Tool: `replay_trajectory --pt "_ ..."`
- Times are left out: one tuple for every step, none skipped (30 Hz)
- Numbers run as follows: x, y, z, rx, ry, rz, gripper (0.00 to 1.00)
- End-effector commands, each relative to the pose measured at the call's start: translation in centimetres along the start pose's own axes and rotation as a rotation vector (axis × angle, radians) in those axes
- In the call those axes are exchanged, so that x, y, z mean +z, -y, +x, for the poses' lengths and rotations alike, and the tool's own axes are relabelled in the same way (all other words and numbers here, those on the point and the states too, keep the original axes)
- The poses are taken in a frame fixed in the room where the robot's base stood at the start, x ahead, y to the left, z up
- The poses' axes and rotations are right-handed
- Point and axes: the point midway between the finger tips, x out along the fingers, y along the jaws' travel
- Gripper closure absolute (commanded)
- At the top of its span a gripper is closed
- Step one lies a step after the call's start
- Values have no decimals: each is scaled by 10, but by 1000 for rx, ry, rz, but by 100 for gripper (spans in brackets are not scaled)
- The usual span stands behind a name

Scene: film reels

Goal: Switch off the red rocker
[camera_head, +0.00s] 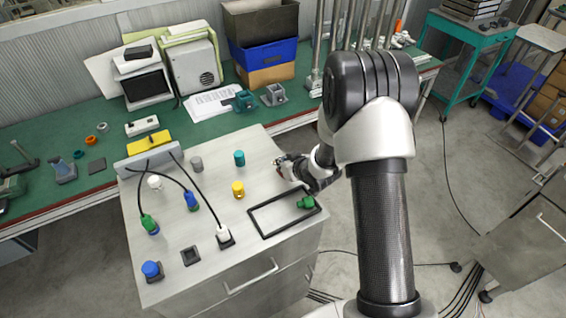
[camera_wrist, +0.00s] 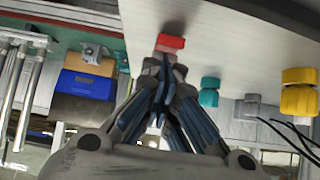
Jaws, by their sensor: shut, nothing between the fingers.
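The red rocker (camera_wrist: 171,42) shows in the wrist view as a small red block on the pale cabinet top, just beyond my fingertips. My gripper (camera_wrist: 164,62) is shut and empty, its fingertips pointing at the rocker's near edge. I cannot tell whether they touch it or which way the rocker is tilted. In the head view my gripper (camera_head: 281,163) is low at the right edge of the cabinet top (camera_head: 215,170). The rocker is not clearly visible there, hidden by or beside the gripper.
A teal piece (camera_head: 239,158) and a yellow piece (camera_head: 238,189) stand left of my gripper. A black rectangular frame (camera_head: 258,223) with a green piece (camera_head: 306,202) lies nearer. Blue and white plugs with black cables are farther left. A green workbench (camera_head: 95,183) runs behind.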

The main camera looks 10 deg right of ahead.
Motion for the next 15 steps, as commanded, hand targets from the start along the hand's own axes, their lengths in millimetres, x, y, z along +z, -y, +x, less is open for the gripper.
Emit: replay_trajectory --pt "1 0 0 0 1 0 100" --pt "2 0 0 0 1 1 100" --pt "2 0 -1 0 2 1 100" --pt "3 0 -2 0 2 1 100" --pt "4 0 -2 1 3 1 100" --pt "6 0 -3 1 4 1 100" --pt "7 0 -4 1 4 1 100" --pt "8 0 -5 1 5 1 100" --pt "10 0 -6 1 5 1 100" --pt "11 0 -8 1 5 2 100" --pt "12 0 -9 1 6 2 100" --pt "14 0 -10 1 6 2 100" --pt "14 0 -10 1 6 2 100" --pt "14 0 -11 1 5 2 100" --pt "15 0 -11 1 5 2 100"
